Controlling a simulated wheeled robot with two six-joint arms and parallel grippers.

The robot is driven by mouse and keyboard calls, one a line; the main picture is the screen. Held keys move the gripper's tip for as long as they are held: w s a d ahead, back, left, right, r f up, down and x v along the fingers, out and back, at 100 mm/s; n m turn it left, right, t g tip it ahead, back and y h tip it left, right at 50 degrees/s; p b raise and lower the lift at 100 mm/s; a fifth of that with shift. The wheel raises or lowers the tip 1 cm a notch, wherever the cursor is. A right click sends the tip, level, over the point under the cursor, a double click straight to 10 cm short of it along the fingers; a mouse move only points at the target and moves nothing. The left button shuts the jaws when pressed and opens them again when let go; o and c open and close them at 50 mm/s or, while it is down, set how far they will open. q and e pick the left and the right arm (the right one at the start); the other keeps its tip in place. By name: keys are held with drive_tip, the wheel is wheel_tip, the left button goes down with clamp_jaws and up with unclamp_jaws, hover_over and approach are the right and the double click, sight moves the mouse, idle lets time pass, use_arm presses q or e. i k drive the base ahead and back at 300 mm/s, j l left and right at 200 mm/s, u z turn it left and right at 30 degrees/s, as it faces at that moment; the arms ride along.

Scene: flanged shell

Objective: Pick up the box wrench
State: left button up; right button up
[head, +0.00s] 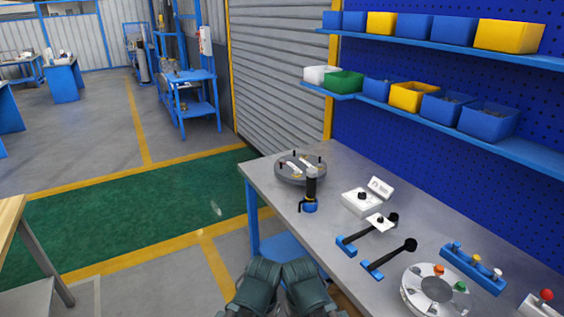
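Two black bar-shaped tools lie on the grey workbench (341,166), each with a blue piece at the near-left end and a round black end at the far right. One bar tool (364,233) is farther back, and the other bar tool (389,259) is nearer. I cannot tell for sure which thing is the box wrench. A grey round flanged part (301,177) with several dark pins sits at the bench's far-left end, light pieces on top. My two dark teal arm parts show at the bottom centre, left of the bench; no gripper fingers are visible.
An upright black-and-blue tool (311,190) stands beside the flanged part. A white box with a black knob (362,202), a white ring with coloured knobs (435,291) and a blue rack (473,268) stand on the bench. Shelves of bins (412,97) hang behind. Green floor lies left.

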sight(410, 245)
drive_tip(key=z, duration=0.45)
drive_tip(key=i+j+z, duration=0.15)
drive_tip(key=z, duration=0.25)
drive_tip(key=i+j+z, duration=0.1)
drive_tip(key=j+z, duration=0.35)
drive_tip(key=i+j+z, duration=0.1)
drive_tip(key=j+z, duration=0.15)
drive_tip(key=z, duration=0.15)
drive_tip(key=j+z, duration=0.35)
drive_tip(key=j, duration=1.85)
